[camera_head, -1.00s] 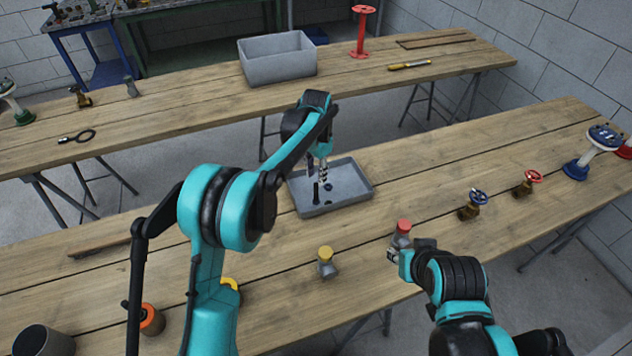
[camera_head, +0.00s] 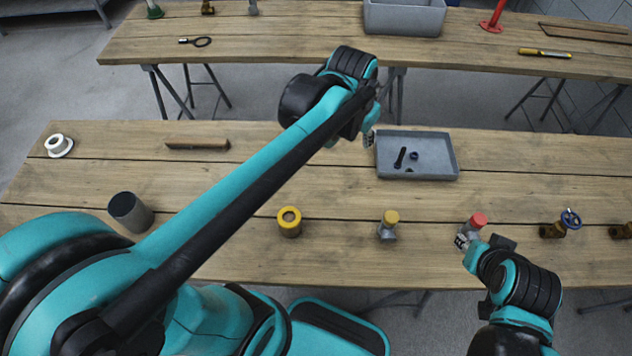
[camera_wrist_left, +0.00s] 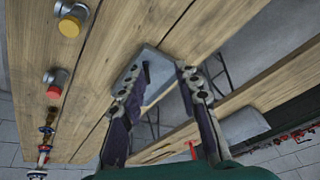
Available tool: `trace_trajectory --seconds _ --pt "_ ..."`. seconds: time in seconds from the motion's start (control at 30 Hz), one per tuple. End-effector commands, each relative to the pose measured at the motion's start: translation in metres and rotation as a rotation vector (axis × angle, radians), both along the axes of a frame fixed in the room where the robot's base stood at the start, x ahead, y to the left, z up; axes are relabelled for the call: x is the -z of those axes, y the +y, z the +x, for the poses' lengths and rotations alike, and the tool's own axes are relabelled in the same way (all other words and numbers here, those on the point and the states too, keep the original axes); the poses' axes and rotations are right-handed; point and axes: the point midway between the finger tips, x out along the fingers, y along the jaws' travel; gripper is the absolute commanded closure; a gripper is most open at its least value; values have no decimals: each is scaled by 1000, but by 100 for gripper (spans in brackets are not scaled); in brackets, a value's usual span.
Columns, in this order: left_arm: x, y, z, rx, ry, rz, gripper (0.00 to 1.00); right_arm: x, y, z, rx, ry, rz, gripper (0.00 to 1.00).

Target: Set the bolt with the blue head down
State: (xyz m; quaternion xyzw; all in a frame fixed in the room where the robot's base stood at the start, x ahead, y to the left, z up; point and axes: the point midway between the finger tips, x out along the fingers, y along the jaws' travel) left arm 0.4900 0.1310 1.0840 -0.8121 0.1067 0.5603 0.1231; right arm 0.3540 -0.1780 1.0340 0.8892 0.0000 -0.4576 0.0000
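A grey tray (camera_head: 440,178) stands on the near workbench. In it lies a dark bolt (camera_head: 400,157), with a small dark blue piece (camera_head: 414,156) beside it. I cannot tell the colour of the bolt's head. The bolt also shows in the left wrist view (camera_wrist_left: 146,72), in the tray between and beyond my fingers. My left gripper (camera_head: 370,137) is at the tray's left edge, above the bench. In the wrist view its fingers (camera_wrist_left: 158,90) are apart with nothing between them. My right gripper (camera_head: 463,240) is beside a red-topped fitting (camera_head: 476,222); its fingers are too small to read.
A yellow-topped fitting (camera_head: 388,226), a yellow ring (camera_head: 289,221), a dark cup (camera_head: 130,211) and a blue-wheeled valve (camera_head: 562,223) stand along the near bench. A grey bin (camera_head: 404,18) is on the far bench. The bench left of the tray is mostly clear.

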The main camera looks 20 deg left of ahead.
Motion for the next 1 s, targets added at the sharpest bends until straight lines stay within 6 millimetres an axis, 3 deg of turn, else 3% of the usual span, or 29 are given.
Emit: trace_trajectory --seconds 0.03,0.2,0.4,0.57,1.0 --pt "1 9 -24 -42 -32 -13 67 0 0 0 0 0 0 67" --pt "17 31 -85 -175 -141 -64 67 0 0 0 0 0 0 67" --pt "42 44 -127 -276 -229 -108 67 0 0 0 0 0 0 67" --pt "50 47 -137 -305 -255 -122 67 0 0 0 0 0 0 67" --pt "50 47 -137 -305 -256 -122 67 0 0 0 0 0 0 67"
